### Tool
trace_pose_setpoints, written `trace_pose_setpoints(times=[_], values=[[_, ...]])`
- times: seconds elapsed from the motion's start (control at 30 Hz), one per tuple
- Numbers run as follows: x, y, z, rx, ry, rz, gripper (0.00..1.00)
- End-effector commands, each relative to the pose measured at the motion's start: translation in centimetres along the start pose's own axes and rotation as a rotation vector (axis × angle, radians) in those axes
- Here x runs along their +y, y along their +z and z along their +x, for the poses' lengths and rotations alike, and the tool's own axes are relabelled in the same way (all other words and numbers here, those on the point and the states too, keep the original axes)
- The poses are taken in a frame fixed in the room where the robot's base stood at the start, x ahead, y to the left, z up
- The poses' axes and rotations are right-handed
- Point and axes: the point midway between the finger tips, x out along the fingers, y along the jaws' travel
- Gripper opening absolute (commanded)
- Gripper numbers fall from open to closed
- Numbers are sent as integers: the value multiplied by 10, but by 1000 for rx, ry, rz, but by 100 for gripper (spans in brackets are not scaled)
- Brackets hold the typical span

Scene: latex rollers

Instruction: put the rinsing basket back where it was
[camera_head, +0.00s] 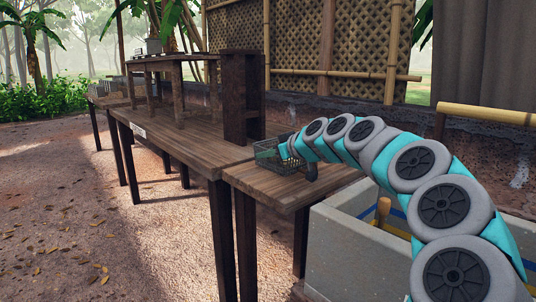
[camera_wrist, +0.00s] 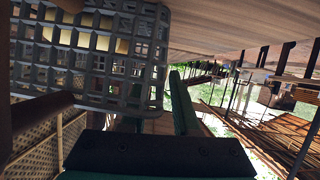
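The rinsing basket (camera_head: 268,158) is a dark grey grid basket at the back left of the nearer wooden table (camera_head: 300,190). Something yellowish shows inside it. In the wrist view the basket's grid wall (camera_wrist: 85,75) fills the upper left, very close to the camera. My gripper (camera_wrist: 180,105) shows there as a dark teal finger beside the basket's edge. In the head view my arm reaches in from the right and ends at the basket. Whether the finger grips the basket wall or only stands beside it is not clear, nor whether the basket rests fully on the table.
A longer wooden table (camera_head: 180,145) adjoins on the left, with a small raised bench (camera_head: 175,62) and a dark upright stand (camera_head: 242,95) on it. A concrete basin (camera_head: 345,245) with a wooden-handled tool stands at the front right. Lattice panels close off the back.

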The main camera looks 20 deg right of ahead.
Motion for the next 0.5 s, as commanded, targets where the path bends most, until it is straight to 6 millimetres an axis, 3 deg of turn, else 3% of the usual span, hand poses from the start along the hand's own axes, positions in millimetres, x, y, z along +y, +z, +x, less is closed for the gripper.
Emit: trace_pose_setpoints(times=[0.37,0.5], values=[[0,-5,-2,-1,0,0,33],[0,-2,-21,2,1,0,33]])
